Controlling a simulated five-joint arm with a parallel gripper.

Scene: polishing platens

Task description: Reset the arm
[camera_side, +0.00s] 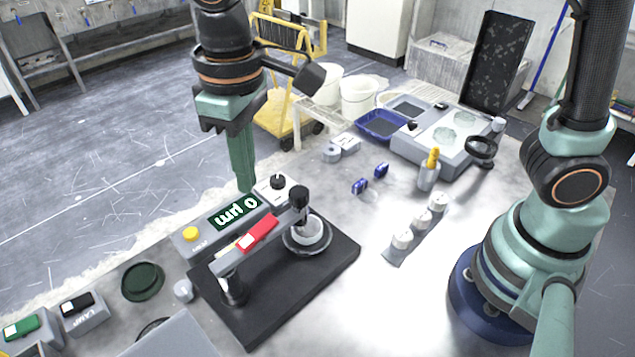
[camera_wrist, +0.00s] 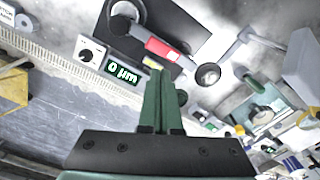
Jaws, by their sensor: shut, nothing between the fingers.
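My gripper (camera_side: 245,186) points down in the side view, with its green fingers together and nothing between them. It hangs above the table's back-left edge, behind the gauge box with the green display (camera_side: 236,213). In the wrist view my gripper (camera_wrist: 157,72) shows as two green fingers side by side, and the display reading "0 µm" (camera_wrist: 123,72) lies to their left. Because of the viewing angle I cannot tell the exact height of the fingertips.
A black base plate (camera_side: 334,257) carries an arm with a red label (camera_side: 258,233). A two-disc machine (camera_side: 408,152), blue tray (camera_side: 369,123) and white knobbed strip (camera_side: 392,257) stand farther right. A yellow cart (camera_side: 272,118) stands behind the table.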

